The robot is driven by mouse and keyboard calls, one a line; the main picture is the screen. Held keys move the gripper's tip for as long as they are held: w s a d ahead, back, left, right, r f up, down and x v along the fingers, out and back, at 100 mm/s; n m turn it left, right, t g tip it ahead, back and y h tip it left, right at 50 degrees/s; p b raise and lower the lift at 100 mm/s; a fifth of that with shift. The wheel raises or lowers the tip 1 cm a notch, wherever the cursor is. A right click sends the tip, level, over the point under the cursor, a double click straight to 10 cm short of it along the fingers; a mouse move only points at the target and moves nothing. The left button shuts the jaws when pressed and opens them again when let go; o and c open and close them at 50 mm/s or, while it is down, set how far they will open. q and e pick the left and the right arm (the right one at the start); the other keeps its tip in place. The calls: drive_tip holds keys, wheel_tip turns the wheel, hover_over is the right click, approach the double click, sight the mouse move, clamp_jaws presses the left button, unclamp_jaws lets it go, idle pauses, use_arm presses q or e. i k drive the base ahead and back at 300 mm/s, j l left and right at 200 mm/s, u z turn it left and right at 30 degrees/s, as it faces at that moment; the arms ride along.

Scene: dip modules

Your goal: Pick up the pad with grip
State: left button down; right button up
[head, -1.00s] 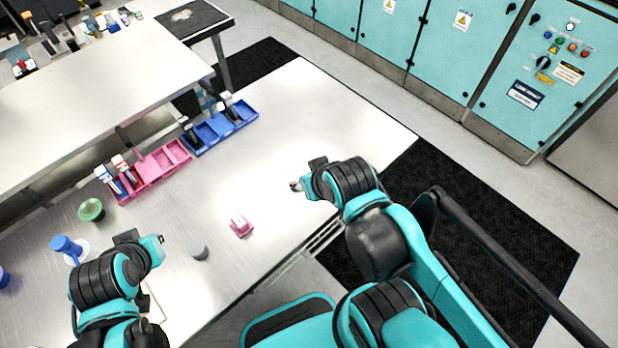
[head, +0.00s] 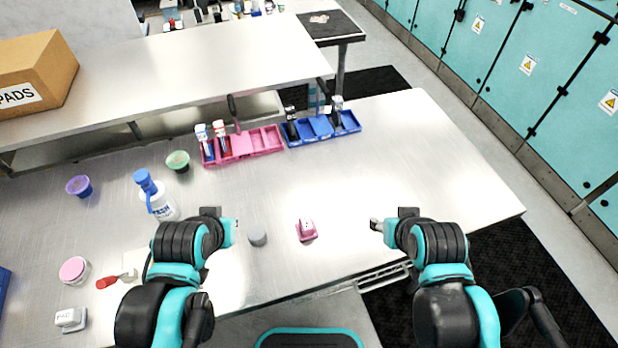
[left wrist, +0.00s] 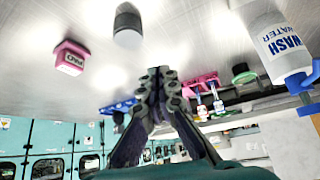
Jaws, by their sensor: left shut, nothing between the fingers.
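A pink block (head: 306,230) lies on the near part of the metal table, between my two grippers. In the left wrist view the pink block (left wrist: 71,57) shows a label reading PAD. My left gripper (head: 234,232) is shut and empty, left of the block and apart from it; its closed fingers fill the middle of the left wrist view (left wrist: 157,78). My right gripper (head: 377,225) is right of the block, apart from it; its finger opening is too small to judge. A white block (head: 70,319) with an unreadable label lies at the lower left.
A wash bottle (head: 156,196), green cup (head: 178,161), purple cup (head: 79,186) and pink-topped jar (head: 74,270) stand left. Pink (head: 264,141) and blue (head: 347,121) trays sit behind. The table's right is clear.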

sight(306, 229)
drive_tip(key=l+u, duration=0.35)
drive_tip(key=l, duration=0.35)
drive_tip(key=k+l+u, duration=0.15)
drive_tip(key=l+u, duration=0.15)
drive_tip(key=l, duration=0.35)
